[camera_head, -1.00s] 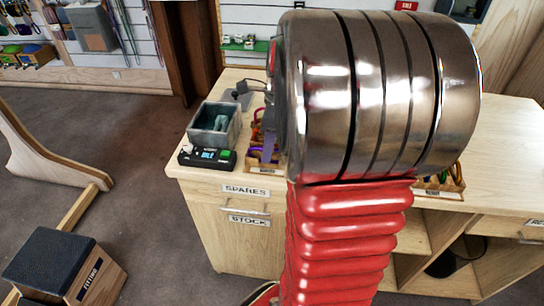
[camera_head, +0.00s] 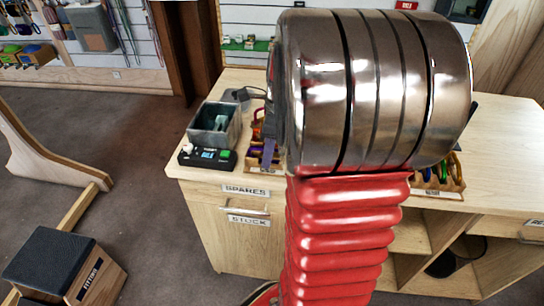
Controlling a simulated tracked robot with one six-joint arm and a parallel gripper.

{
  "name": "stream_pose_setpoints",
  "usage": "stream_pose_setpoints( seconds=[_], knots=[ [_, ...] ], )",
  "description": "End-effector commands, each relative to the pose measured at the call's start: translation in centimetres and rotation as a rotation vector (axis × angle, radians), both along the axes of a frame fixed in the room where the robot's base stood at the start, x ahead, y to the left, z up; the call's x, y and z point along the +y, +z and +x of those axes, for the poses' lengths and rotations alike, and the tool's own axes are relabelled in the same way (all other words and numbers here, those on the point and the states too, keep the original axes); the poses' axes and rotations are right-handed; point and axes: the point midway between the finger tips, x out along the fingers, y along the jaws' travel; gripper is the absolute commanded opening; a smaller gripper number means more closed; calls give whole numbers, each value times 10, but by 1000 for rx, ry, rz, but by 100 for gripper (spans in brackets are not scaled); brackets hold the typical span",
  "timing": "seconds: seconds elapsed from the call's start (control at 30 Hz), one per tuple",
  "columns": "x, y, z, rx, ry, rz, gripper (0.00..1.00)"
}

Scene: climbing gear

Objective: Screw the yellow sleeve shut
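No yellow sleeve can be made out in the head view. Colored carabiners, orange and purple among them, lie in a wooden tray (camera_head: 256,166) on the counter, partly hidden by my arm. A second wooden tray (camera_head: 448,186) with green and yellowish gear shows at the right of my arm, also partly covered. My arm's big metal joint and red bellows fill the middle of the view. My gripper is not visible; the arm hides that area.
The wooden counter (camera_head: 510,150) has bare room at the right. A grey bin (camera_head: 214,125) and a small black device (camera_head: 207,157) with a green button stand at its left. A fitting block (camera_head: 65,267) sits on the floor at lower left.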

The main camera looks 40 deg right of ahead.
Motion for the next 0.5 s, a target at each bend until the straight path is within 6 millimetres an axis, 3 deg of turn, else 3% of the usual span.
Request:
stream_pose_setpoints(
  seconds=[0.5],
  knots=[
    [1, -9, -1, 2, 0, 1, 34]
  ],
)
